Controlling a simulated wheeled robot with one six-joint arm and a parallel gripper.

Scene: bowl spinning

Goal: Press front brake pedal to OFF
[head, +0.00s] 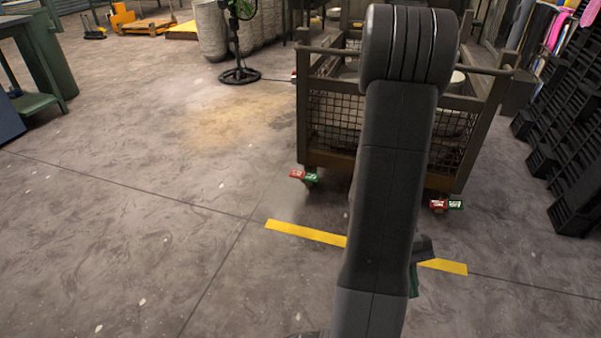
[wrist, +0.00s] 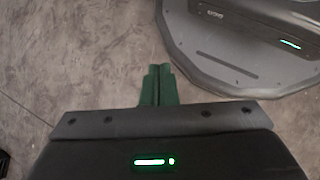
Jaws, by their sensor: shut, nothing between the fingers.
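The wheeled mesh-sided cart (head: 312,120) stands in the head view beyond my arm. Its near left caster has a brake pedal (head: 303,177) with a red half on the left and a green half on the right. Its near right caster has a similar red and green pedal (head: 446,204). The lettering on both is too small to read. My gripper (wrist: 159,72) has green fingers held together and empty, above bare floor. In the head view it is mostly hidden behind my arm, and a green bit shows low at the right. No pedal shows in the wrist view.
A yellow floor strip (head: 305,233) crosses in front of the cart, partly hidden by my arm. A green fan (head: 240,74) stands at the back left. Black crates (head: 575,185) line the right side. The floor left of the cart is open.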

